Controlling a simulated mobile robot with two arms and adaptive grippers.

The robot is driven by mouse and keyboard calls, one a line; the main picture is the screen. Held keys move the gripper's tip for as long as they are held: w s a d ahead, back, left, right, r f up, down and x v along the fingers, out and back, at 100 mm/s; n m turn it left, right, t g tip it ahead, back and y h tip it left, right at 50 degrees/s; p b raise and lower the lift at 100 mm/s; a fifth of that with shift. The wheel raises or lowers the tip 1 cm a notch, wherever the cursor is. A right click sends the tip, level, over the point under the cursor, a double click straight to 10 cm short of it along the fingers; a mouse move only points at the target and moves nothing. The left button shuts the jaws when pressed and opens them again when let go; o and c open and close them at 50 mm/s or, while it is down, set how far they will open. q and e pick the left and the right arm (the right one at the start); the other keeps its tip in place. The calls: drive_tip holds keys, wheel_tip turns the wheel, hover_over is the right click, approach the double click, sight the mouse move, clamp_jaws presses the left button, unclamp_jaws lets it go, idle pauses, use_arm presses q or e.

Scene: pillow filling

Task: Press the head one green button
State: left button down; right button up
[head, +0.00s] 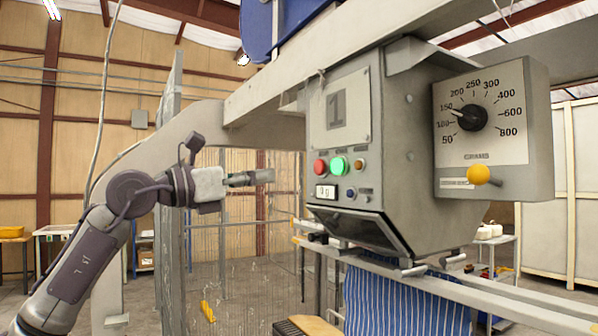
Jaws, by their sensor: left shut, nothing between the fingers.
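The machine head marked with a "1" (336,111) hangs in the middle of the head view. Its front panel carries a lit green button (339,166) with a red button (320,167) to its left and a small amber button to its right. My left gripper (268,176) is shut and empty. It points right, toward the panel, and its tips are left of the red button at about the buttons' height. A visible gap lies between the tips and the panel. My right gripper is not in view.
A dial box (492,130) with a yellow knob (478,174) is on the head's right. Blue striped fabric (405,300) hangs below. A wire fence (230,235) stands behind my left arm.

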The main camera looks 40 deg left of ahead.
sight(334, 167)
use_arm(q)
drive_tip(key=p+x, duration=0.2)
drive_tip(key=x, duration=0.2)
drive_tip(key=p+x, duration=0.2)
drive_tip(key=x, duration=0.2)
drive_tip(key=p+x, duration=0.2)
drive_tip(key=x, duration=0.2)
drive_tip(key=shift+w+d+r, duration=0.1)
drive_tip(key=shift+d+r, duration=0.1)
drive_tip(key=shift+r, duration=0.1)
drive_tip(key=shift+w+d+p, duration=0.15)
drive_tip(key=shift+w+p, duration=0.35)
drive_tip(key=shift+f, duration=0.15)
drive_tip(key=shift+w+d, duration=0.1)
